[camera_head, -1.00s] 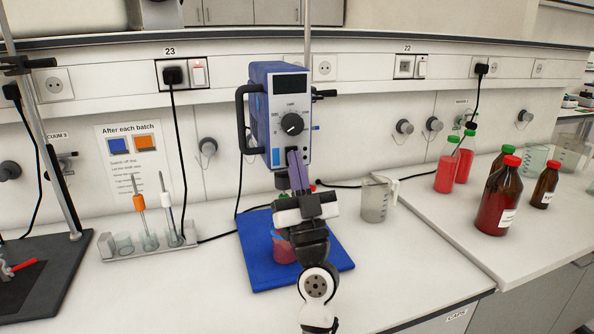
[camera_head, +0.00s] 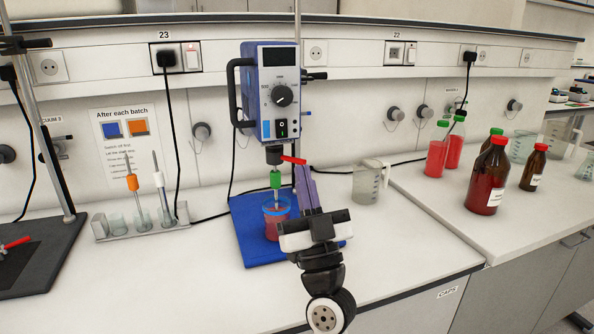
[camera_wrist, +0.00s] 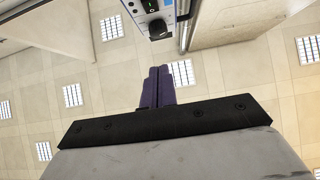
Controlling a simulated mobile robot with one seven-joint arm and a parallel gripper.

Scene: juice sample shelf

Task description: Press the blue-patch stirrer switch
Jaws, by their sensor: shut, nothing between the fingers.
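The overhead stirrer (camera_head: 262,92) has a blue and white body with a dark display and a round black dial (camera_head: 282,96). Low on its front, a blue patch (camera_head: 266,129) sits beside a small black rocker switch (camera_head: 282,128), which shows some green. Whether it is pressed in is too small to tell. My gripper (camera_head: 301,168) has its purple fingers shut and empty, pointing up, below and slightly right of the switch and apart from it. In the wrist view, the fingers (camera_wrist: 158,86) point toward the stirrer's front (camera_wrist: 148,8) at the top edge.
Under the stirrer, a green collar (camera_head: 275,179) and red-handled piece (camera_head: 293,160) sit above a beaker of red liquid (camera_head: 274,228) on a blue base (camera_head: 248,240). A clear jug (camera_head: 367,183) stands right. A probe rack (camera_head: 142,228) stands left. Bottles (camera_head: 490,180) stand farther right.

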